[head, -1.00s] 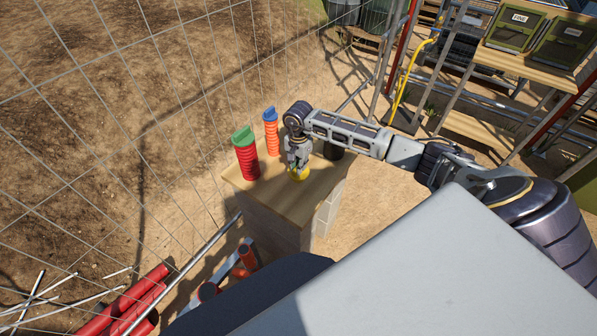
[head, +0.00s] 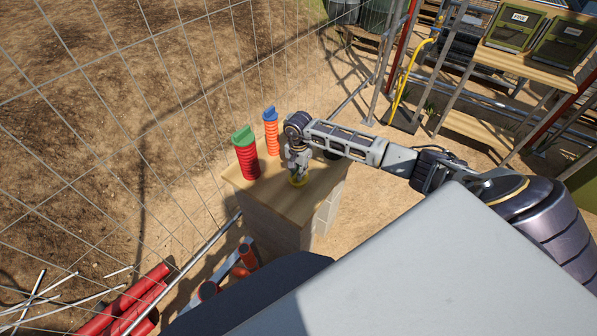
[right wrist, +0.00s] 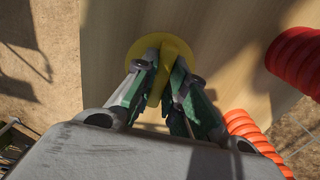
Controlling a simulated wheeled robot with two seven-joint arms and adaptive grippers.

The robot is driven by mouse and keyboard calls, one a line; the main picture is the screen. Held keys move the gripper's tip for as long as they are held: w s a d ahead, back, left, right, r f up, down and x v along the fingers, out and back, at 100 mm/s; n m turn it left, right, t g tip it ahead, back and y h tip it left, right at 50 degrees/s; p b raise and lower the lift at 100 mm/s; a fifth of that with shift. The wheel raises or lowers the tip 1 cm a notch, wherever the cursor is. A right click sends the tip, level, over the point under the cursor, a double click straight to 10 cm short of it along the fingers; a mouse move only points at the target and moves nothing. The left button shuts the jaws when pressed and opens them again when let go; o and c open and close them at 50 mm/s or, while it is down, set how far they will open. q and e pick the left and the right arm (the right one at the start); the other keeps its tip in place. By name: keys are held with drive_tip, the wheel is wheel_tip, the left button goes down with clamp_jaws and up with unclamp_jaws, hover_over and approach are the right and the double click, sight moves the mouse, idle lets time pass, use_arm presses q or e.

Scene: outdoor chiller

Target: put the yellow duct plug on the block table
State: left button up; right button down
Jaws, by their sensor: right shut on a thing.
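The yellow duct plug (head: 298,181) is at the tip of my right gripper (head: 298,174), low over the wooden top of the block table (head: 285,205). In the right wrist view the plug (right wrist: 172,47) shows a round disc with an upright grip. My right gripper's fingers (right wrist: 160,85) are shut on that grip. The disc appears on or very close to the table top; I cannot tell if it touches. My left gripper is not in view.
A red ribbed duct with a green plug (head: 246,155) and an orange ribbed duct with a blue plug (head: 271,132) stand on the table, left of my gripper. Wire fence (head: 150,130) runs along the left.

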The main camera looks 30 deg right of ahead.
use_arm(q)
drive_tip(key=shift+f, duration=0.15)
use_arm(e)
drive_tip(key=shift+f, duration=0.15)
drive_tip(key=c, duration=1.5)
unclamp_jaws()
drive_tip(key=shift+o, duration=0.2)
drive_tip(key=shift+r, duration=0.35)
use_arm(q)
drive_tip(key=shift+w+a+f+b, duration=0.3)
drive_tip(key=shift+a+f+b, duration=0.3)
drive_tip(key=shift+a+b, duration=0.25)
use_arm(e)
wheel_tip(320, 180, up, 12)
drive_tip(key=shift+f, duration=0.2)
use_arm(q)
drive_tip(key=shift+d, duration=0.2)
